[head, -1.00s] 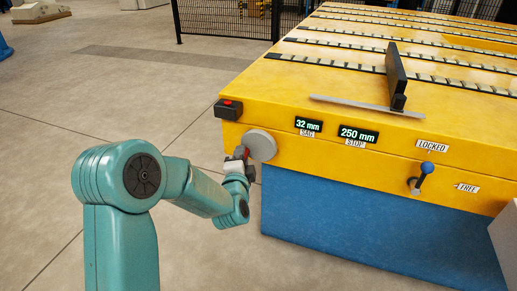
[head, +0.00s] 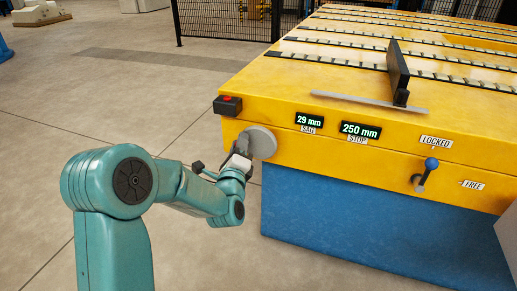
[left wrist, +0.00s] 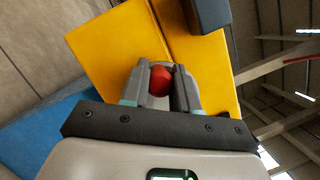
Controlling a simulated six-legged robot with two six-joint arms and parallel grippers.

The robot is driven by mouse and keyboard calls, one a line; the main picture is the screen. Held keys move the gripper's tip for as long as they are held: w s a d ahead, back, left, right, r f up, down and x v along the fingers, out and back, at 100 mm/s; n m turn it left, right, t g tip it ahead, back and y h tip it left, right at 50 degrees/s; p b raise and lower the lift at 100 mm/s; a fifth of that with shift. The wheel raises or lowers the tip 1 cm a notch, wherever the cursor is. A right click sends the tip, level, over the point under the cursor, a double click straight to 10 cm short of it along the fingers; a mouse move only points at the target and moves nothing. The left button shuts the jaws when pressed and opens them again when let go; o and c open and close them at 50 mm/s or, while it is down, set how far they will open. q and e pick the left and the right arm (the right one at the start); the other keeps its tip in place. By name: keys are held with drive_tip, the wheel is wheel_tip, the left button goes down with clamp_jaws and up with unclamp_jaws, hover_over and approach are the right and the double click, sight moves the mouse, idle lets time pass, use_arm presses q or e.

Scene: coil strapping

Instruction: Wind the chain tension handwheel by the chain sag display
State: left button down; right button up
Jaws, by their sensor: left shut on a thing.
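The handwheel (head: 263,142) is a grey disc on the yellow front of the conveyor, near its left corner. My left gripper (head: 240,152) is at the wheel's left side. In the left wrist view the left gripper (left wrist: 160,88) is shut on a red knob (left wrist: 161,79), with the grey wheel partly hidden behind it. The sag display (head: 309,121) reads 29 mm in green. The stop display (head: 360,131) beside it reads 250 mm. My right gripper is not in view.
A blue-knobbed lever (head: 427,172) stands between LOCKED and FREE labels. A black upright stop plate (head: 398,72) is on the conveyor top. Open floor lies to the left.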

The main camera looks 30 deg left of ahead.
use_arm(q)
drive_tip(key=shift+d+r+m, duration=0.1)
drive_tip(key=shift+d+m, duration=0.05)
drive_tip(key=shift+m, duration=0.15)
drive_tip(key=shift+d+m+t+b, duration=0.1)
drive_tip(key=shift+m+t+b, duration=0.4)
drive_tip(key=shift+m, duration=0.4)
drive_tip(key=shift+d+r+m+h+b, duration=0.15)
drive_tip(key=shift+r+m+h+b, duration=0.2)
drive_tip(key=shift+m, duration=0.55)
drive_tip(key=shift+w+d+r+m+t+h, duration=0.15)
drive_tip(key=shift+m+t+h, duration=0.1)
drive_tip(key=shift+m, duration=0.3)
drive_tip(key=shift+s+d+r+m+t+h, duration=0.15)
drive_tip(key=shift+m+t, duration=0.1)
drive_tip(key=shift+m, duration=0.3)
drive_tip(key=shift+w+a, duration=0.15)
